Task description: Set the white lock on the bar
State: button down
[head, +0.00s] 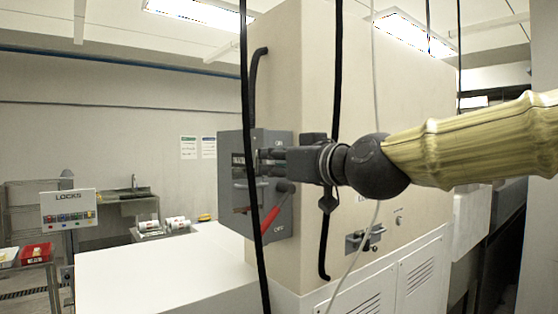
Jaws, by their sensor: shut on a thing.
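My gripper (268,162) is at the front of the grey switch box (263,225) on the side of the beige cabinet. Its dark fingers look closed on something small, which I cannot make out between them. No white lock shows clearly. The box has a red-handled lever (273,212) that slants down to the left, just below my gripper. A small brownish bar (241,210) sticks out at the box's lower left. I cannot tell whether the fingers touch the box.
Black cables (250,120) hang in front of the box. A white surface (150,272) lies below left. A metal fitting (365,239) is on the cabinet's lower right.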

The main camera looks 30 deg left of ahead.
jog(key=shift+w+a, duration=0.25)
jog(key=shift+a, duration=0.35)
jog(key=shift+a, duration=0.15)
jog(key=shift+f+b, duration=2.15)
jog(key=shift+f, duration=0.2)
dwell(0.3)
jog(key=c, duration=1.2)
grip_release()
jog(key=shift+c, duration=0.2)
jog(key=shift+d, duration=0.2)
